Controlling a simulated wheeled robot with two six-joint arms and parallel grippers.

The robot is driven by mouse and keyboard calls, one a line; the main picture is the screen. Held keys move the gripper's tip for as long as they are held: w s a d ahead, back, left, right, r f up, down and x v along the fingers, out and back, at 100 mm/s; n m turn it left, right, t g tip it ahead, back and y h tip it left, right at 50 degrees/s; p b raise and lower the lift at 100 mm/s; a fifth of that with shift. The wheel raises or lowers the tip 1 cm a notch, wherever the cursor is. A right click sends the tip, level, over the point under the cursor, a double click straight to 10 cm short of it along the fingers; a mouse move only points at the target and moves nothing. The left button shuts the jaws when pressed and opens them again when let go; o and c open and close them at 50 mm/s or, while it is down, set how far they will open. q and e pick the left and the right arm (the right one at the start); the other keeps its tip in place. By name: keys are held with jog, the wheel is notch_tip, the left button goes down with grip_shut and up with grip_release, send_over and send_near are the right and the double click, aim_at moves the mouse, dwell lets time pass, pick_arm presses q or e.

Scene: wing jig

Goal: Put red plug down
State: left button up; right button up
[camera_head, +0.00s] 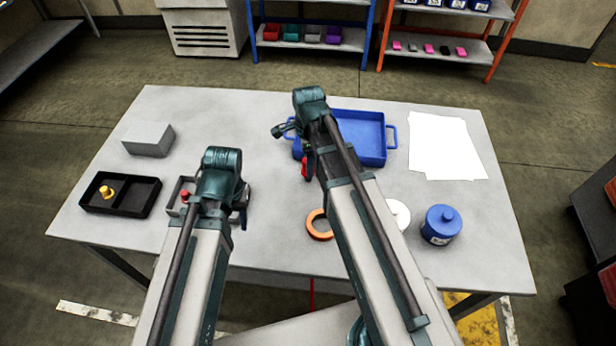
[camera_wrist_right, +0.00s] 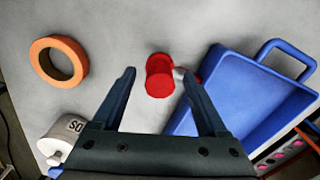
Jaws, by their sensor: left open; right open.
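A small red piece, which looks like the red plug (camera_head: 185,195), shows at the left side of a small grey tray (camera_head: 173,206). My left gripper (camera_head: 240,212) is over the right part of this tray, partly hidden by its own wrist; it is open and apart from the red piece. My right gripper (camera_wrist_right: 159,73) is open. A red cylinder-shaped object (camera_wrist_right: 159,77) shows between its fingers in the right wrist view, on or just above the table; I cannot tell whether they touch it. It shows as a red sliver (camera_head: 305,168) in the head view.
A black two-part tray (camera_head: 142,198) holds a yellow plug (camera_head: 106,192). A grey block (camera_head: 148,140) sits behind it. A blue tray (camera_head: 372,158), orange ring (camera_head: 318,226), blue jar (camera_head: 441,225), white round item (camera_head: 400,212) and white sheets (camera_head: 445,145) are at the right.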

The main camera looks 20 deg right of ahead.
pick_arm(q)
jog(key=shift+f, duration=0.2)
pick_arm(e)
jog(key=shift+f, duration=0.2)
grip_shut()
pick_arm(q)
jog(key=shift+r, duration=0.1)
